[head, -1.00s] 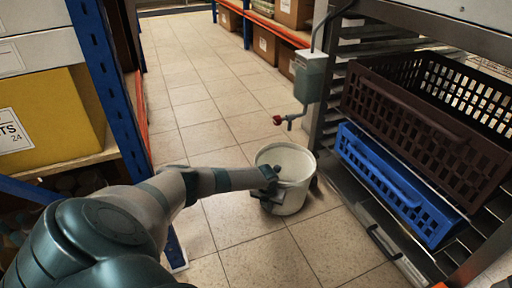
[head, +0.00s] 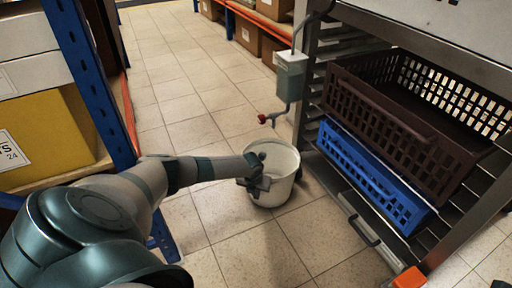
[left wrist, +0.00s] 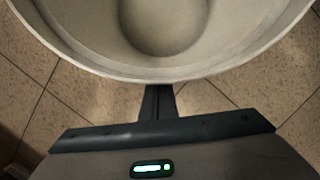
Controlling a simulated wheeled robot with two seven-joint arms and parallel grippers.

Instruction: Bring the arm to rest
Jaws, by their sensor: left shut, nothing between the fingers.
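My left arm comes in from the left in the head view, stretched over the floor. My left gripper (head: 262,184) is at its end, in front of the near side of a white bucket (head: 284,187). The left wrist view shows the gripper (left wrist: 157,92) shut and empty, with the bucket's rim (left wrist: 165,75) just ahead of it. I cannot tell whether the fingers touch the bucket. My right gripper is not in view.
A metal rack on the right holds a dark brown crate (head: 391,124) above a blue crate (head: 370,172). A tap unit (head: 290,77) hangs on its side. A blue-posted shelf with a yellow box (head: 45,143) stands left. The tiled aisle beyond is clear.

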